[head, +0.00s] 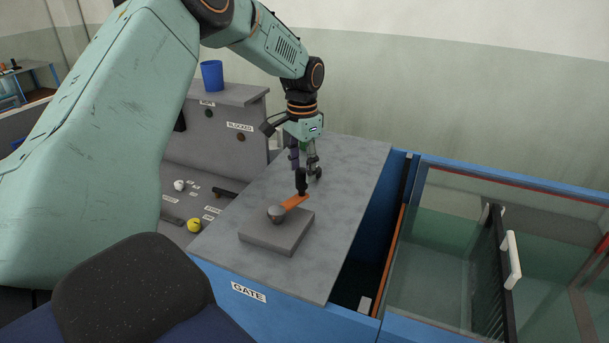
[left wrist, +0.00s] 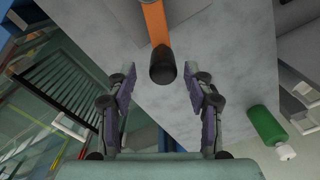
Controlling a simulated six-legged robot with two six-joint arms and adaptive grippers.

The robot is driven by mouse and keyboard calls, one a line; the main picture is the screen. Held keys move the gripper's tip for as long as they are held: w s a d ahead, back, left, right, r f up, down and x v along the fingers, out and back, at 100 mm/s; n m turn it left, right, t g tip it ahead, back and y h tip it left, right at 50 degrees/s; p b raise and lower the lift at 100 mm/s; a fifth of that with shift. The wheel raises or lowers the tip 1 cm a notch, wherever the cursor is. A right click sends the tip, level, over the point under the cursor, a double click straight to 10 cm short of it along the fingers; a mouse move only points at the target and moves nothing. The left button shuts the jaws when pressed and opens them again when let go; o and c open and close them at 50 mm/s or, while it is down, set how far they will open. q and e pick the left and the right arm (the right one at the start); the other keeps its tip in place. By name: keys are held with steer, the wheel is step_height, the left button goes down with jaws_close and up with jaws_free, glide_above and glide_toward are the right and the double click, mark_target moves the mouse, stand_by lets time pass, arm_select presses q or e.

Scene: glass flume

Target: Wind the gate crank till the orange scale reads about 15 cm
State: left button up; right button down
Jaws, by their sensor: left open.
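The gate crank has an orange arm (head: 296,201), a round grey hub (head: 276,213) on a grey block (head: 279,233), and an upright black knob (head: 301,182). My left gripper (head: 306,172) points down at the knob, open. In the left wrist view the black knob (left wrist: 162,66) stands between the open fingertips (left wrist: 161,78), with a gap on both sides. The orange arm (left wrist: 154,22) runs up from it. An orange strip (head: 392,258), possibly the scale, runs along the flume's near end; no marks are readable. My right gripper is out of view.
The crank stands on a grey top (head: 333,243) labelled GATE. A green bottle (left wrist: 266,125) lies or stands close to the gripper. The glass flume (head: 440,250) with a black grille (head: 487,270) is at right. A blue cup (head: 212,75) stands on the panel behind.

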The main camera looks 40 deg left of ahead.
arm_select(q)
steer(key=f, duration=0.3)
steer(key=shift+a+f, duration=0.25)
steer(key=shift+a, duration=0.15)
steer(key=shift+w+d+f, duration=0.15)
steer(key=shift+d+f, duration=0.05)
steer(key=shift+d+r, duration=0.1)
steer(key=shift+d, duration=0.1)
steer(key=shift+c, duration=0.5)
steer(key=shift+a, duration=0.35)
steer(key=c, duration=0.4)
steer(key=shift+d, duration=0.2)
jaws_close()
